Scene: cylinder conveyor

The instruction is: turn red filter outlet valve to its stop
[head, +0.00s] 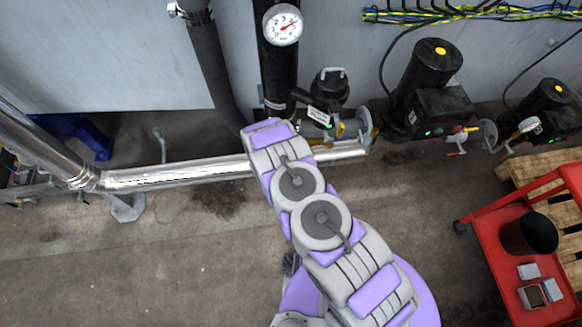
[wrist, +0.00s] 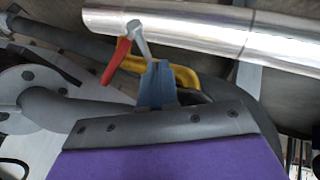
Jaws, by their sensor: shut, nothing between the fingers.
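A red valve lever (wrist: 116,62) shows in the wrist view, slanting down and left from a grey metal fitting (wrist: 137,36). My gripper (wrist: 157,72) is shut and empty, with its blue-grey fingers just right of the red lever. A yellow curved handle (wrist: 186,73) passes close by the fingers, on their right. Whether the fingers touch the lever or the yellow handle I cannot tell. In the head view my own arm hides the gripper and this lever.
A shiny silver pipe (head: 180,174) runs low across the left, and also shows in the wrist view (wrist: 190,25). A gauge (head: 283,25) sits on a black column. Black pumps (head: 425,70) stand at the right. A red cart (head: 500,262) stands lower right. Floor at lower left is clear.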

